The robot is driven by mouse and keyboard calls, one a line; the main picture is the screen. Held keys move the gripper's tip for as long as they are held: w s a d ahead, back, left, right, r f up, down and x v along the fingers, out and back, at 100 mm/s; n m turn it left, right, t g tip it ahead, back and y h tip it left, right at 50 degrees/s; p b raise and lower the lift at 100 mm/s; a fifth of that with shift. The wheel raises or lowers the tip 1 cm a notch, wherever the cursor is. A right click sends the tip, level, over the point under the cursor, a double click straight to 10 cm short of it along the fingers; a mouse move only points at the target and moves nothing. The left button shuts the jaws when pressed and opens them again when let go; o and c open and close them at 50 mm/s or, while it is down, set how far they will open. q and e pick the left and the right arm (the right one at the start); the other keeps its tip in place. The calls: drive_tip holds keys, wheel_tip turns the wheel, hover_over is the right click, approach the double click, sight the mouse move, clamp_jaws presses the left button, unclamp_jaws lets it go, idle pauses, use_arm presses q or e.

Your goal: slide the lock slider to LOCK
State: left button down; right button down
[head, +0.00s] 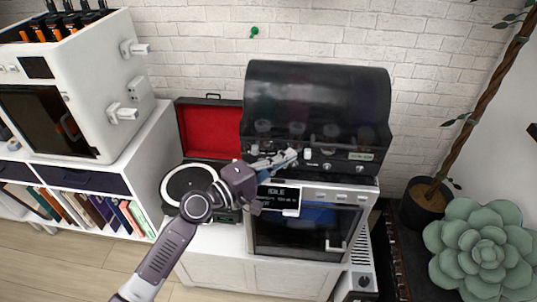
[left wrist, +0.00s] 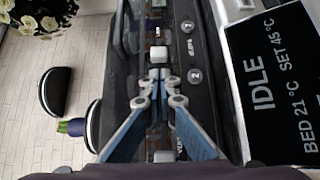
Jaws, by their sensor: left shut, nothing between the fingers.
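My left gripper (head: 290,157) reaches in from the left to the front strip of the dark-hooded machine (head: 318,95). Its blue fingers are shut with nothing between them; in the left wrist view the fingertips (left wrist: 160,78) meet over the strip. A small white block (head: 307,154) sits just right of the fingertips in the head view. In the left wrist view a white block (left wrist: 158,53) lies just beyond the fingertips, apart or touching I cannot tell. Another pale block (left wrist: 163,156) shows between the finger bases. No LOCK lettering is readable, so I cannot tell which block is the lock slider.
A display (head: 278,197) reading IDLE is below the gripper. Round knobs marked 1 and 2 (left wrist: 194,75) are beside the fingers. A turntable (head: 190,187) with an open red-lined lid (head: 210,135) stands left. A potted plant (head: 425,203) and a succulent (head: 487,245) stand right.

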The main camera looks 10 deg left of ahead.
sight(308, 156)
use_arm(q)
drive_tip(key=shift+d+r, duration=0.1)
drive_tip(key=shift+d, duration=0.7)
drive_tip(key=shift+d+p, duration=0.45)
drive_tip(key=shift+d, duration=1.05)
